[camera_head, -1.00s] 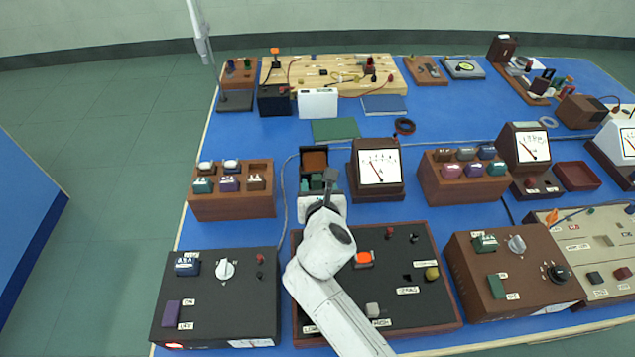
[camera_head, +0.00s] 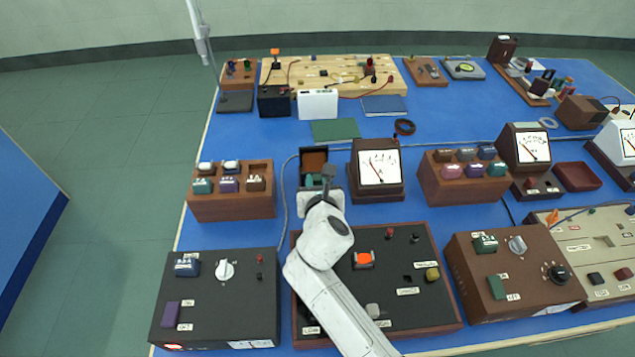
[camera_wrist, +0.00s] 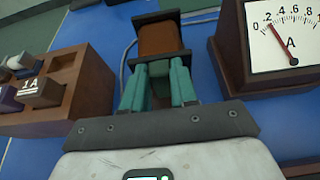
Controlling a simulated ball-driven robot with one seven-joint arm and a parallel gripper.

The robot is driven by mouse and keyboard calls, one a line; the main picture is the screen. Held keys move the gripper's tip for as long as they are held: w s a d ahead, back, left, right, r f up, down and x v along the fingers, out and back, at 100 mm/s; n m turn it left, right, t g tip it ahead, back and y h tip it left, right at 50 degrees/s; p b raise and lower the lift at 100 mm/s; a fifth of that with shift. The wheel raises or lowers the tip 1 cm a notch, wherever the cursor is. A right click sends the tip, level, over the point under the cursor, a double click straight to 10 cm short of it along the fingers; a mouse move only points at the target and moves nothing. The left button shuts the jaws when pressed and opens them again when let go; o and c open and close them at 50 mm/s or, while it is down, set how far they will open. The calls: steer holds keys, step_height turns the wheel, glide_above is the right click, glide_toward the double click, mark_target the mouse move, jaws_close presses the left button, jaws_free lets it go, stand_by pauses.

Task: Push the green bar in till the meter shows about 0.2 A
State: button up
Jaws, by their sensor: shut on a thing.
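The green bar (camera_wrist: 160,88) is between the two teal fingers of my gripper (camera_wrist: 160,66) in the wrist view. My gripper is shut on it. The bar's far end meets the brown coil (camera_wrist: 162,38) with dark end plates; how deep it sits inside is hidden. In the head view my gripper (camera_head: 318,182) is at the coil (camera_head: 314,160), and my wrist hides most of the bar. The meter (camera_head: 380,166) stands right of the coil. In the wrist view its dial (camera_wrist: 288,38) marked A has a red needle pointing near the 2 mark.
A brown block with weight-like labelled pieces (camera_head: 232,205) stands left of the coil, close to my gripper in the wrist view. A black-topped panel (camera_head: 400,270) lies under my arm. A green mat (camera_head: 335,130) lies behind the coil.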

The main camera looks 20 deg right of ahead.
jaws_close()
steer(key=shift+s, duration=0.1)
steer(key=shift+s+a+r+p, duration=0.15)
steer(key=shift+s+p, duration=0.35)
steer(key=shift+p, duration=0.25)
steer(key=shift+s+a, duration=0.15)
steer(key=shift+s, duration=0.15)
steer(key=o, duration=0.8)
jaws_free()
steer(key=shift+o, duration=0.2)
